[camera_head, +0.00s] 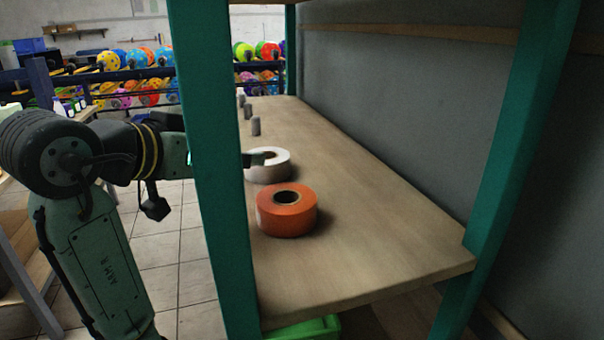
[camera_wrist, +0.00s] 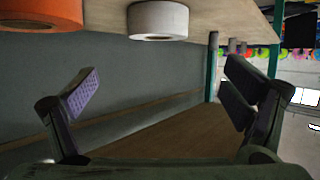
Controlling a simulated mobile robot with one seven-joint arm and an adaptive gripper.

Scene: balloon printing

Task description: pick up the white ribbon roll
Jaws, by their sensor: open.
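The white ribbon roll (camera_head: 270,175) lies flat on the wooden shelf (camera_head: 365,205), behind the orange roll (camera_head: 287,215). In the wrist view the white roll (camera_wrist: 158,20) is at the top centre, beyond the space between my fingers. My gripper (camera_wrist: 163,92) is open and empty, its two fingers spread wide at left and right. In the head view my arm reaches in from the left behind the teal post, and a dark fingertip overlaps the white roll's top. The post hides most of my gripper there. I cannot tell whether the finger touches the roll.
A teal post (camera_head: 215,160) stands in front of my arm at the shelf's left edge. Small grey cylinders (camera_head: 255,126) stand farther back on the shelf. A grey panel (camera_head: 400,110) closes its right side. The shelf right of the rolls is clear. Colourful balloons (camera_head: 140,60) fill racks behind.

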